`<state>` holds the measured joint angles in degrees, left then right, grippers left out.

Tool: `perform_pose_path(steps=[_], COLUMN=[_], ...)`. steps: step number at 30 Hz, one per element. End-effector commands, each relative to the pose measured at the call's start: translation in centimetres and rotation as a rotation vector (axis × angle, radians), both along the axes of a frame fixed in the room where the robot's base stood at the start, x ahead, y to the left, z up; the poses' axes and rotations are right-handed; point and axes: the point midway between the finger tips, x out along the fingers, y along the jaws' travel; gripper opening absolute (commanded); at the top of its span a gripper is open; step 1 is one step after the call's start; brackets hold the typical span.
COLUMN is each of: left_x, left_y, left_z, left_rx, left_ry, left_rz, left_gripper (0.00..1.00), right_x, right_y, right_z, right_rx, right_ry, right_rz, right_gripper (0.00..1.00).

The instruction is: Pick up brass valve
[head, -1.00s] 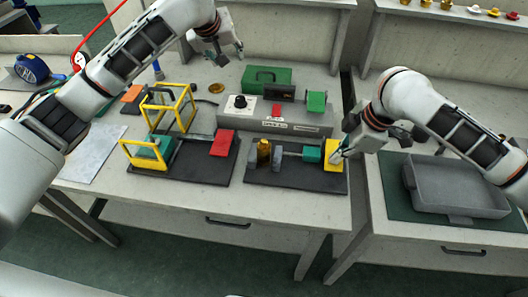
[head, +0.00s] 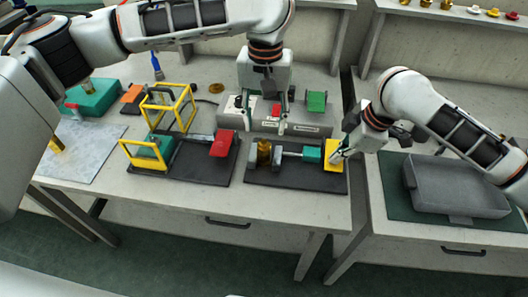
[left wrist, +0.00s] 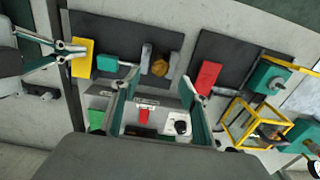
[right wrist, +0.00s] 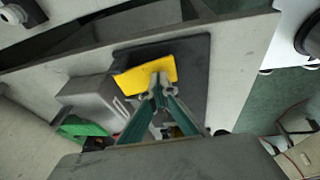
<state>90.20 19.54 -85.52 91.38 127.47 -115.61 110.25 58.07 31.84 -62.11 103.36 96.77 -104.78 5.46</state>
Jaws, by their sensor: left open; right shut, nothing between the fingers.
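The brass valve (head: 263,152) stands between grey holders on the right dark base plate (head: 258,181). It also shows as a round brass end in the left wrist view (left wrist: 160,66), seen between my fingers. My left gripper (head: 265,127) is open and empty, above the control box behind the valve, apart from it. My right gripper (head: 338,156) is shut at the yellow plate (head: 334,151) on the right end of the same fixture. In the right wrist view its closed tips (right wrist: 158,82) lie against or just over the yellow plate (right wrist: 140,76).
The grey control box (head: 300,126) lies behind the fixture. A grey tray (head: 456,187) sits on the right bench. A teal box (head: 92,97) stands far left.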

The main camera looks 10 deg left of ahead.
Motion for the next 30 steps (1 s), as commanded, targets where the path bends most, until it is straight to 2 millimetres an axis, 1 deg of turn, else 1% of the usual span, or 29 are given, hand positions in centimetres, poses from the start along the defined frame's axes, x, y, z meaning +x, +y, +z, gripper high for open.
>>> perform_pose_path(steps=[1, 6, 14, 24, 27, 30], left_x=[-0.1, 0.0, 0.1, 0.7, 0.7, 0.8], left_y=[0.0, 0.0, 0.0, 0.3, 0.4, 0.4], left_z=[-1.1, -3.5, -5.0, -9.1, -9.6, -9.7], left_rx=[-0.002, -0.003, -0.002, -0.003, -0.002, -0.002], left_ry=[0.006, 0.003, 0.001, 0.001, 0.000, -0.002], left_rz=[0.000, 0.000, -0.001, 0.000, 0.000, 0.000], left_gripper=[0.44, 0.44, 0.44, 0.44, 0.44, 0.44], right_x=[0.0, 0.0, 0.0, 0.0, 0.0, 0.0], right_y=[-0.1, -0.1, -0.1, -0.1, -0.1, -0.1], right_z=[-0.3, -0.2, -0.2, -0.2, -0.2, -0.2], right_rx=[-0.004, -0.003, -0.003, -0.003, -0.003, -0.003], right_ry=[0.003, 0.003, 0.002, 0.002, 0.002, 0.002], right_rz=[-0.001, -0.001, -0.001, -0.001, -0.001, -0.001], right_gripper=[0.00, 0.00, 0.00, 0.00, 0.00, 0.00])
